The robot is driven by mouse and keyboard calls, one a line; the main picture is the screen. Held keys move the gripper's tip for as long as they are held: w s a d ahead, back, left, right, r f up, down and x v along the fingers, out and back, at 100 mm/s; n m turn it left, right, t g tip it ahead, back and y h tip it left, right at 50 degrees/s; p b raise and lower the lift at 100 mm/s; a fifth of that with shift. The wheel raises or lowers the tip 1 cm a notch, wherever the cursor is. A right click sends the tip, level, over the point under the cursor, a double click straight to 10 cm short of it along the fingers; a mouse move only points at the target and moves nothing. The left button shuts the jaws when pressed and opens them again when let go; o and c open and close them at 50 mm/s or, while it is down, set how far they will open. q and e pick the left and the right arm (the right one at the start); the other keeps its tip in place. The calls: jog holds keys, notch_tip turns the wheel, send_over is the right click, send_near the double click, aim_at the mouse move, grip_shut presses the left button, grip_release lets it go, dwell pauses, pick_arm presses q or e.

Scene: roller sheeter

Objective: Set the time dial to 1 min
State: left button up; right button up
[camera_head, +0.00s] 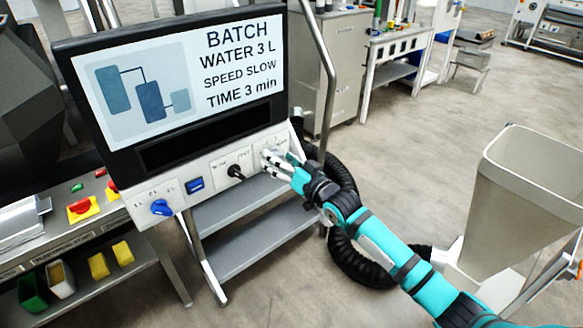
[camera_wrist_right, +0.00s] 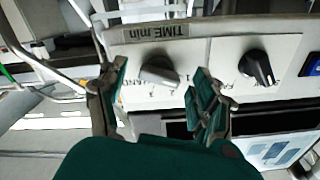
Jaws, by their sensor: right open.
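My right gripper (camera_head: 277,160) is at the right end of the panel. It is open, with one finger on each side of the time dial in the wrist view; whether either finger touches it, I cannot tell. In the head view the gripper mostly hides this dial. The screen (camera_head: 180,75) reads "WATER 3 L, SPEED SLOW, TIME 3 min". My left gripper is out of view.
Left of the time dial in the head view are a black speed knob (camera_head: 236,171), a blue rocker switch (camera_head: 195,185) and a blue knob (camera_head: 161,207). A black hose (camera_head: 345,180) and a beige bin (camera_head: 520,195) stand to the right.

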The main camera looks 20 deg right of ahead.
jog(key=v, duration=1.1)
jog(key=shift+s, duration=0.25)
jog(key=s+d+f+g+h, duration=0.1)
jog(key=d+f+g+h, duration=0.15)
jog(key=f, duration=0.75)
jog(key=s+d+f+g+h, duration=0.1)
jog(key=d+f, duration=0.2)
jog(key=f, duration=0.7)
jog(key=s+d+f+g+h, duration=0.15)
jog(key=s+f, duration=0.25)
jog(key=f, duration=0.4)
jog(key=s+f+g, duration=0.2)
jog(key=s+f, duration=0.2)
jog(key=f, duration=0.5)
jog(key=s+a+f+n+g+h, duration=0.1)
jog(key=s+f+g, duration=0.1)
jog(key=s+f, duration=0.7)
jog(key=s+a+f+g, duration=0.2)
jog(key=s+f+g, duration=0.1)
jog(key=s+f, duration=0.65)
jog(key=s+a+f+n+g, duration=0.1)
jog(key=s+a+f+g, duration=0.1)
jog(key=s, duration=0.8)
jog(key=s+a+f+n+g, duration=0.1)
jog(key=s+a+f+g, duration=0.1)
jog(key=s, duration=0.9)
jog(key=shift+f, duration=0.35)
